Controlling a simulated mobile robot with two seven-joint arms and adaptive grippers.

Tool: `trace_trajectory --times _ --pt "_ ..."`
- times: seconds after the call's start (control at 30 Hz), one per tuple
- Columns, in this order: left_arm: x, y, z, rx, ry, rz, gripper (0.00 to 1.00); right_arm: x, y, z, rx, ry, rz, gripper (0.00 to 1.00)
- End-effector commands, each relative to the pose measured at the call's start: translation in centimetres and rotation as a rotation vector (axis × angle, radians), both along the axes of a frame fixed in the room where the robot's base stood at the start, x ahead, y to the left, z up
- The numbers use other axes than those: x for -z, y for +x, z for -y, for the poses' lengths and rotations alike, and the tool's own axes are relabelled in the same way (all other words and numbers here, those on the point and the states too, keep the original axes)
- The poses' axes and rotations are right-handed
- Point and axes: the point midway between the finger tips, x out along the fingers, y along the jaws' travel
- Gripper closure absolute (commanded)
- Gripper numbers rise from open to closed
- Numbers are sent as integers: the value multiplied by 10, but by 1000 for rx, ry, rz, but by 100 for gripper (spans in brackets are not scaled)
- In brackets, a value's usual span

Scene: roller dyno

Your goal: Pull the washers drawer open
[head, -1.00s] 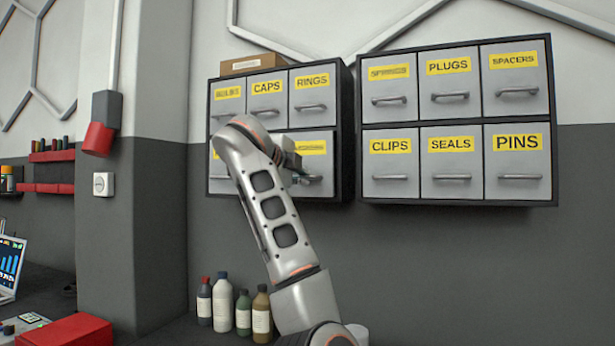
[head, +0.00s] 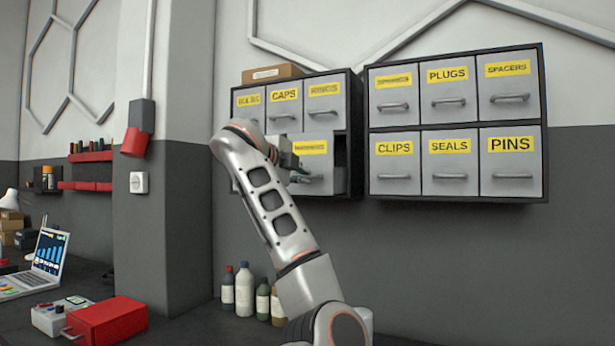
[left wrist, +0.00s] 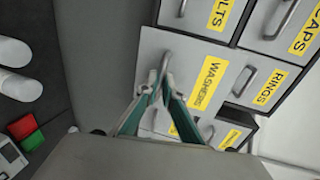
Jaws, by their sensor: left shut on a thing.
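The washers drawer (head: 318,165) is the lower right drawer of the left wall cabinet. Its front stands out from the cabinet, with a dark gap showing at its right side. In the left wrist view its grey front carries a yellow WASHERS label (left wrist: 208,83) and a bar handle (left wrist: 163,72). My left gripper (left wrist: 157,97) is shut on this handle, its two green-sided fingers meeting at the bar. In the head view my left gripper (head: 301,178) is at the drawer front, partly hidden by my arm. My right gripper is not in view.
A right wall cabinet (head: 545,160) with several shut drawers hangs beside the left one. A cardboard box (head: 272,73) lies on top of the left cabinet. Bottles (head: 244,290) stand below, near my arm. A red box (head: 107,320) and laptop (head: 48,252) are at left.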

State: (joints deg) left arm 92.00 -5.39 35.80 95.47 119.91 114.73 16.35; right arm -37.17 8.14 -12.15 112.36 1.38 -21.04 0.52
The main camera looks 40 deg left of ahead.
Motion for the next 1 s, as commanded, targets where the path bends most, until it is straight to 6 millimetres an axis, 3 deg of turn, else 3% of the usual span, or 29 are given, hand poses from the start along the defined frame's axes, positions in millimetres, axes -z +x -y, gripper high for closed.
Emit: trace_trajectory --times 0.37,0.4,0.47,0.83,1.0 --pt "-2 -4 2 2 1 3 100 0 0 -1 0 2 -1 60" --pt "-2 -4 2 2 1 3 88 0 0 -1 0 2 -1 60" --pt "-1 -4 2 2 1 3 77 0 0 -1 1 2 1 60" --pt "-1 -5 2 1 0 2 77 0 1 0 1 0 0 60" --pt "-6 -23 6 0 1 5 77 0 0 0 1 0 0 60"
